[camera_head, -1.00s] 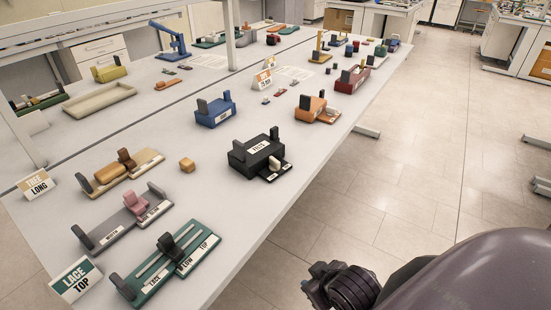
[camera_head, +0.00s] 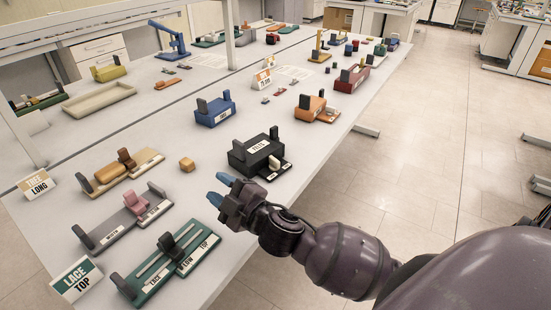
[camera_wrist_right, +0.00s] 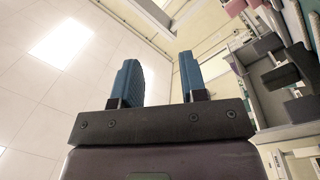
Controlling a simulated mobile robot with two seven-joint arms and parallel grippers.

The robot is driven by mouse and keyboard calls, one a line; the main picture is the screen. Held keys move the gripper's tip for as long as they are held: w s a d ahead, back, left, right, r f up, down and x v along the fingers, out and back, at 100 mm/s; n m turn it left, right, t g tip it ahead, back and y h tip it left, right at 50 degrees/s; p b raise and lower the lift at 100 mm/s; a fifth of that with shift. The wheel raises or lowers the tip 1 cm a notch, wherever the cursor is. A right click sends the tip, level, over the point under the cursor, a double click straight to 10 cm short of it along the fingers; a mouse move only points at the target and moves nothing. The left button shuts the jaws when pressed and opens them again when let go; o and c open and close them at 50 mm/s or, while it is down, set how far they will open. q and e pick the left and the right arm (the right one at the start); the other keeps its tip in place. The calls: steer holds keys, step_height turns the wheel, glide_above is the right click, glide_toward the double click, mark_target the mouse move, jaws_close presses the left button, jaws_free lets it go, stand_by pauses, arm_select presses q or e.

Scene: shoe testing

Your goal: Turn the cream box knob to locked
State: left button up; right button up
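A black box (camera_head: 254,148) with a pale label stands near the front edge of the white table in the head view. A small cream knob (camera_head: 274,163) stands upright on the dark plate at its front right; the lettering there is too small to read. My right gripper (camera_head: 220,189) is to the left of and nearer than the knob, close to the table's front edge, apart from the box. Its two blue fingers are spread with nothing between them, as the right wrist view (camera_wrist_right: 159,80) also shows. My left gripper is not in view.
A blue fixture (camera_head: 215,112) and an orange one (camera_head: 311,108) stand beyond the black box.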

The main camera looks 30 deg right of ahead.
steer(key=w+a+r+n+g+y, duration=0.2)
steer(key=a+n+y, duration=0.3)
steer(key=n+y, duration=0.25)
steer(key=n+g+h, duration=1.3)
steer(key=n+g, duration=0.3)
glide_above(276, 160)
step_height(276, 160, down, 10)
steer(key=shift+w+f, duration=0.1)
steer(key=shift+c, duration=0.4)
jaws_close()
